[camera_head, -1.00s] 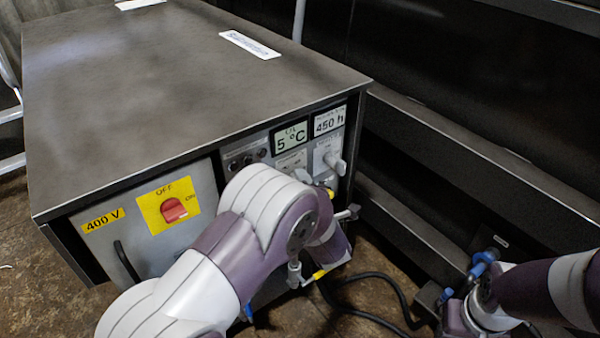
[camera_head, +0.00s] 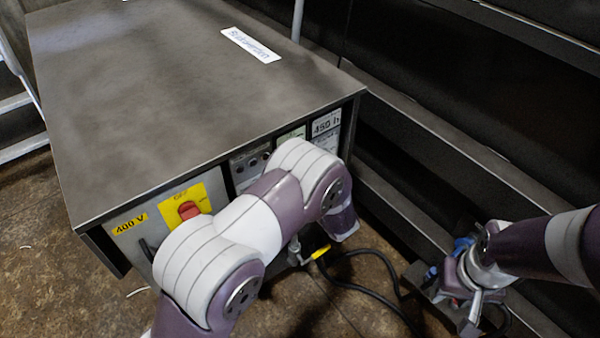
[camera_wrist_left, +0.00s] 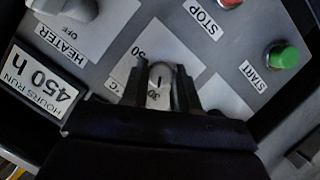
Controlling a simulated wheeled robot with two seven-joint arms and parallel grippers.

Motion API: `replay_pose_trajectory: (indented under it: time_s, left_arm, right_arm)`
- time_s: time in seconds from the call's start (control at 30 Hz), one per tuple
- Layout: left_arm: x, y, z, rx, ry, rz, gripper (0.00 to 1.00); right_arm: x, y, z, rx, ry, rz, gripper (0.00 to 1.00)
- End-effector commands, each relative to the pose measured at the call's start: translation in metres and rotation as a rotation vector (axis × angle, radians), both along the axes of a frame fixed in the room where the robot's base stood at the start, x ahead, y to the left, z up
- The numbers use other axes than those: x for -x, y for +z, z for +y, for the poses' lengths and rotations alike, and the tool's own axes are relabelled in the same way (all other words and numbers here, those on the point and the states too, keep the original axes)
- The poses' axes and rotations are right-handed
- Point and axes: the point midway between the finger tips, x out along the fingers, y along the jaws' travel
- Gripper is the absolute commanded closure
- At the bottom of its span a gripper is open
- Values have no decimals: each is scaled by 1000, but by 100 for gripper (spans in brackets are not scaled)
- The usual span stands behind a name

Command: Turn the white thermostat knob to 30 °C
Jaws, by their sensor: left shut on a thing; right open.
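The white thermostat knob (camera_wrist_left: 160,76) sits on a white label plate in the left wrist view. It has a short dark pointer line, with the printed 30 close to the line's lower end; I cannot tell whether they line up exactly. The two dark fingers of my left gripper (camera_wrist_left: 160,90) are shut on the knob, one on each side. In the head view my left arm hides the knob and the left gripper. My right gripper (camera_head: 460,300) is open and empty, low at the right, away from the control cabinet (camera_head: 190,90).
Beside the knob are the heater switch (camera_wrist_left: 75,8), the hours-run display (camera_wrist_left: 42,82) and the green start button (camera_wrist_left: 282,55). The red main switch (camera_head: 188,209) is on the cabinet's left front. A black cable (camera_head: 365,288) lies on the floor below. Dark beams run along the right.

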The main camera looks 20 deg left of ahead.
Motion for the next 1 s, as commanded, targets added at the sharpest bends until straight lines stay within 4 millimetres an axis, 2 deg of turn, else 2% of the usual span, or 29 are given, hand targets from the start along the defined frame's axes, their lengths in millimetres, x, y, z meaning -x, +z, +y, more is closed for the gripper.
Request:
replay_pose_trajectory:
  time_s: [0.57,0.6,0.63,0.67,1.0]
  left_arm:
    - [0,-1,0,-18,0,25,100]
    - [0,-1,0,-18,0,25,61]
    - [0,-1,0,-18,0,25,51]
    - [0,-1,0,-17,0,24,46]
    - [4,2,-4,-17,-2,23,46]
  right_arm:
    - [0,4,0,0,0,0,57]
    - [0,4,0,0,0,0,57]
    - [0,4,0,0,0,0,57]
    - [0,4,0,0,0,0,57]
    - [0,7,0,0,0,0,57]
